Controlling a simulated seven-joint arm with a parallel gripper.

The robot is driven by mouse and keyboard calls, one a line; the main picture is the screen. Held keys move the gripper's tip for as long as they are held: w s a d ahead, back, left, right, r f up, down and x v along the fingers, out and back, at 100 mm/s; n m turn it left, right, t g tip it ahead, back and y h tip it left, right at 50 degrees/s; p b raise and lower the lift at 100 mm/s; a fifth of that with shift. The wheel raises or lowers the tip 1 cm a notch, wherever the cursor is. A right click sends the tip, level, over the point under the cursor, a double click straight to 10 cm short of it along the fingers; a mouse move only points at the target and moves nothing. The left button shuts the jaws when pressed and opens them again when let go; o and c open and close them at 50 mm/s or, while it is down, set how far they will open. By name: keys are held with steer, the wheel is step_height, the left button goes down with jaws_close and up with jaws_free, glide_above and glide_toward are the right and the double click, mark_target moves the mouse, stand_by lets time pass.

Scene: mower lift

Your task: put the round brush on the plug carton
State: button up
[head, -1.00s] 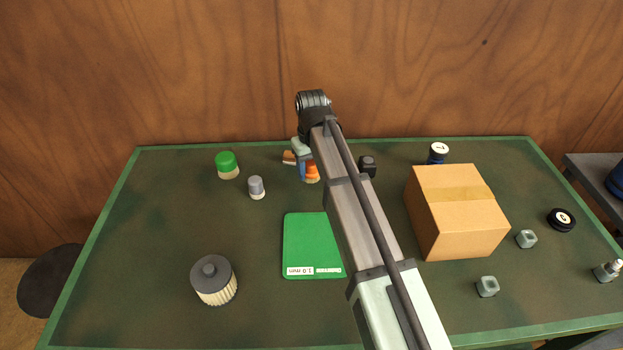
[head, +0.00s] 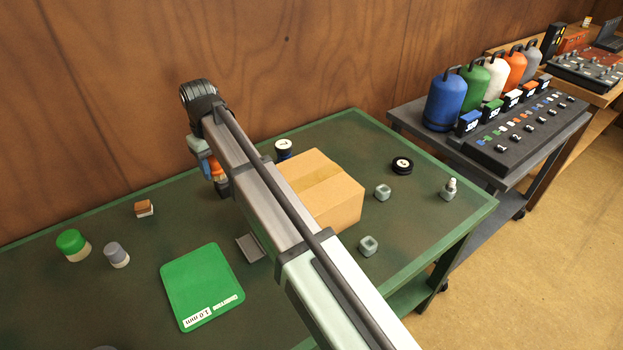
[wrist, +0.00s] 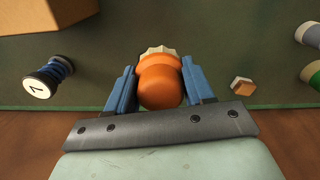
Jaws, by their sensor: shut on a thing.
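My gripper (wrist: 160,85) is shut on an orange round brush (wrist: 162,85) with pale bristles, held between its blue fingers. In the head view the brush (head: 217,169) hangs under the wrist end of my arm, at the table's back, and is partly hidden. The brown cardboard carton (head: 335,200), likely the plug carton, stands to the right of the brush, closed and flat-topped. My arm hides its left part. A corner of the carton (wrist: 70,10) shows at the upper left of the wrist view. The brush is apart from it.
A numbered dark spool (head: 283,149) stands behind the carton. A green-topped brush (head: 72,244), a grey-topped one (head: 116,254) and a small brown block (head: 144,208) stand left. A green mat (head: 202,288) lies in front. Small grey blocks (head: 382,192) lie right of the carton.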

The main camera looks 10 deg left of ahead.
steer(key=w+d+r+m, duration=0.2)
steer(key=w+d+r, duration=0.3)
steer(key=d, duration=0.4)
step_height(320, 180, up, 4)
steer(key=r+n, duration=0.1)
steer(key=n, duration=0.2)
glide_above(313, 179)
steer(key=shift+f, duration=5.2)
steer(key=shift+s+f, duration=0.1)
steer(key=o, duration=1)
steer(key=shift+o, duration=0.2)
step_height(313, 179, up, 8)
steer(key=shift+f, duration=0.15)
